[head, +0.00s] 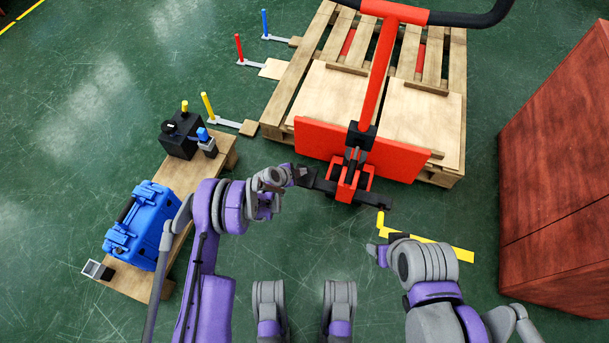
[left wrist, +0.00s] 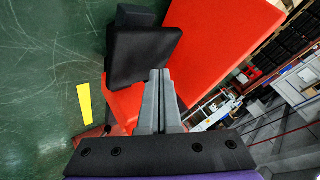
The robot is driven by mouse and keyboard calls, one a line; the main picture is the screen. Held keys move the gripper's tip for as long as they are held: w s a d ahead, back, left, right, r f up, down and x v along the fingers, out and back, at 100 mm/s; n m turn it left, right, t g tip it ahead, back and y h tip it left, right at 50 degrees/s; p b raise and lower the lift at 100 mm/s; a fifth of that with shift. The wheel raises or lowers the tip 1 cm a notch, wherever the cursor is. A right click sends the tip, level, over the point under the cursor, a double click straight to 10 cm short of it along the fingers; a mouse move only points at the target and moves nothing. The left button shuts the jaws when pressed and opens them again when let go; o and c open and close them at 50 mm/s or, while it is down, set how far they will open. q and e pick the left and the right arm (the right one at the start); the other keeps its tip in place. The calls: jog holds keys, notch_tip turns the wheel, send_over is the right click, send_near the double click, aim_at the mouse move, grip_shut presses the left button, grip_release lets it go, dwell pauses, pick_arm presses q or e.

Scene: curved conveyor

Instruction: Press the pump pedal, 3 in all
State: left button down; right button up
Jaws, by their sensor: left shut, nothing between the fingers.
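A red pallet jack (head: 348,184) with an upright red handle (head: 379,75) stands at the wooden pallet. A black pedal bar crosses its base; its left end (head: 322,184) lies beside my left gripper (head: 298,174). In the left wrist view a black pedal pad (left wrist: 143,52) shows in front of the red body (left wrist: 215,45). The tips of my left gripper (left wrist: 158,78) overlap the pad's lower edge; I cannot tell if they touch. The left gripper is shut and empty. My right gripper (head: 376,252) is at the lower right, its fingers too unclear to read.
The wooden pallet (head: 285,95) lies under and behind the jack. A blue case (head: 138,226) and a black box (head: 180,136) sit on a wooden board at left. A large red-brown box (head: 560,170) stands at right. A yellow strip (head: 450,252) marks the green floor.

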aim_at(302, 177)
pick_arm(q)
jog(key=shift+r+p, duration=1.1)
jog(key=shift+r, duration=1.5)
jog(key=shift+f, duration=0.1)
dwell(0.5)
